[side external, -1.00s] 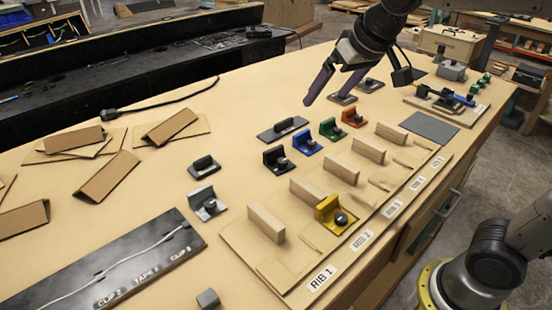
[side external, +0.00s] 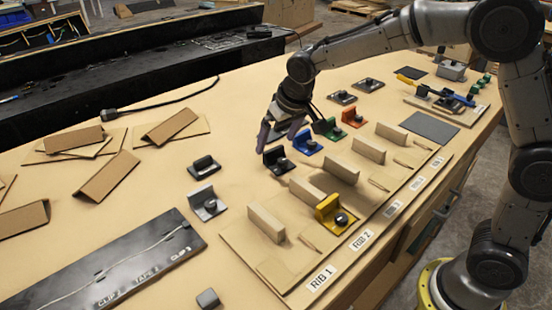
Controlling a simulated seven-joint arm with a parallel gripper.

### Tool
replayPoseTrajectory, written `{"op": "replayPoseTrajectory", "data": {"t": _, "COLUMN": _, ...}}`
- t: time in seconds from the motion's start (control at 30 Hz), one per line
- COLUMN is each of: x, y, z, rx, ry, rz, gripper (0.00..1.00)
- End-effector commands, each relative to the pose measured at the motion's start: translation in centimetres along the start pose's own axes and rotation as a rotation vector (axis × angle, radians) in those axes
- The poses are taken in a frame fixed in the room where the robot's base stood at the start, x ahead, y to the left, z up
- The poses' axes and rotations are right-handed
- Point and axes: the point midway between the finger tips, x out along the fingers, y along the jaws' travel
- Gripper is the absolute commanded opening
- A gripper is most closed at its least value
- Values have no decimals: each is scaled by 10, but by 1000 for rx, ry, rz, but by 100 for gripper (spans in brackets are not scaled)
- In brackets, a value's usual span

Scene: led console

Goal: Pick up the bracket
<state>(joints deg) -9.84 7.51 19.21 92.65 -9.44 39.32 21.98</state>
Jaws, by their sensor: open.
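My gripper (side external: 277,137) is open and points down just above and behind the black bracket (side external: 277,161). I cannot tell whether its fingers touch that bracket. Other brackets stand in a row: blue (side external: 306,142), green (side external: 327,128) and orange (side external: 353,116), each with a dark knob on its base. A silver-grey bracket (side external: 206,204) sits to the left, apart from the row.
A light board with upright wooden ribs (side external: 266,222) and printed labels runs along the bench's front edge. A dark clip panel (side external: 110,268) and folded cardboard pieces (side external: 108,176) lie at left. Tools lie at the far right.

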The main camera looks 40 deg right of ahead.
Motion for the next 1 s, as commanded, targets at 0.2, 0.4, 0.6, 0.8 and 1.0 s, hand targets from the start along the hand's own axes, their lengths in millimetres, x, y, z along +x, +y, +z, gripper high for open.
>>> {"op": "replayPoseTrajectory", "data": {"t": 0.2, "x": 21, "y": 4, "z": 1, "rx": 1, "ry": -4, "rz": 2, "gripper": 100}}
{"op": "replayPoseTrajectory", "data": {"t": 0.4, "x": 47, "y": 6, "z": 0, "rx": 1, "ry": -2, "rz": 1, "gripper": 100}}
{"op": "replayPoseTrajectory", "data": {"t": 0.6, "x": 54, "y": 6, "z": 0, "rx": 0, "ry": 1, "rz": 0, "gripper": 100}}
{"op": "replayPoseTrajectory", "data": {"t": 0.8, "x": 53, "y": 6, "z": 0, "rx": 0, "ry": 1, "rz": 0, "gripper": 87}}
{"op": "replayPoseTrajectory", "data": {"t": 1.0, "x": 53, "y": 6, "z": 0, "rx": 0, "ry": 1, "rz": 0, "gripper": 51}}
